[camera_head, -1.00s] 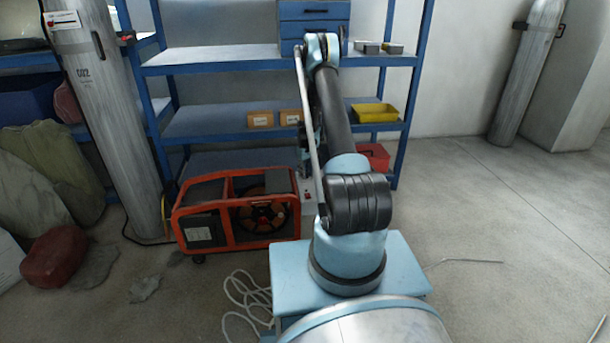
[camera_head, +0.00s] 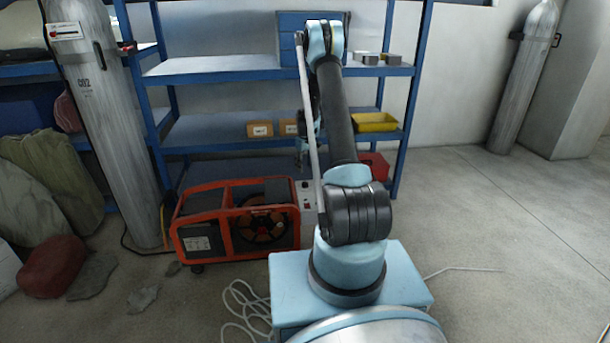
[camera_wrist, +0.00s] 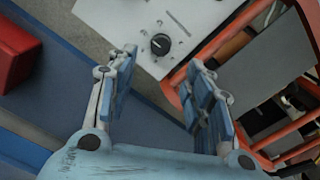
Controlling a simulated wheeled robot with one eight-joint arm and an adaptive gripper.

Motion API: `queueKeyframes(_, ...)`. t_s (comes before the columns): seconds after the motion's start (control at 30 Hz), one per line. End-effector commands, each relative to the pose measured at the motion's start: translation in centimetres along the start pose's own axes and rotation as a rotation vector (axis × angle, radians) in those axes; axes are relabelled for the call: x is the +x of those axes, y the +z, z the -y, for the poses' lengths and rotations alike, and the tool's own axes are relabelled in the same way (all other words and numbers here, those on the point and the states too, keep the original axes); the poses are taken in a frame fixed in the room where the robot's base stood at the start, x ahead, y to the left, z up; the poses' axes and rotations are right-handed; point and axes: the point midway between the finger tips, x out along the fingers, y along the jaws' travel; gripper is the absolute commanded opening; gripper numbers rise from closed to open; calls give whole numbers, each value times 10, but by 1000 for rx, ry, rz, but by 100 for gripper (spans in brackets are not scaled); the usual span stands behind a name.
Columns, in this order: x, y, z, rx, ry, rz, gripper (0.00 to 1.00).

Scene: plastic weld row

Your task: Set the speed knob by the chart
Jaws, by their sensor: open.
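A round black knob (camera_wrist: 160,44) with a pale pointer mark sits on a light grey control panel (camera_wrist: 112,14) in the wrist view. Small marks surround the knob; I cannot read them. My gripper (camera_wrist: 163,64) is open and empty. Its two fingers point toward the panel, with the knob showing between and beyond the tips, apart from them. In the head view the panel (camera_head: 308,193) is at the right end of an orange-framed machine (camera_head: 240,222), partly hidden by my arm. I cannot make out a chart in either view.
Blue shelving (camera_head: 210,68) stands behind the machine, with a yellow bin (camera_head: 375,122) on it. A red box (camera_wrist: 14,52) is left of my gripper in the wrist view. A grey gas cylinder (camera_head: 112,130) stands at left. The floor at right is mostly clear.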

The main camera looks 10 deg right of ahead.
Motion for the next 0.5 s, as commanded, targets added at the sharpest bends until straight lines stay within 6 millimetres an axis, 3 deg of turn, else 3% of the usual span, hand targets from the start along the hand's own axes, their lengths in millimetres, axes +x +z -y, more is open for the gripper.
queueKeyframes(0.2,-17,1,0,0,0,1,47)
queueKeyframes(0.5,-18,1,0,0,0,1,47)
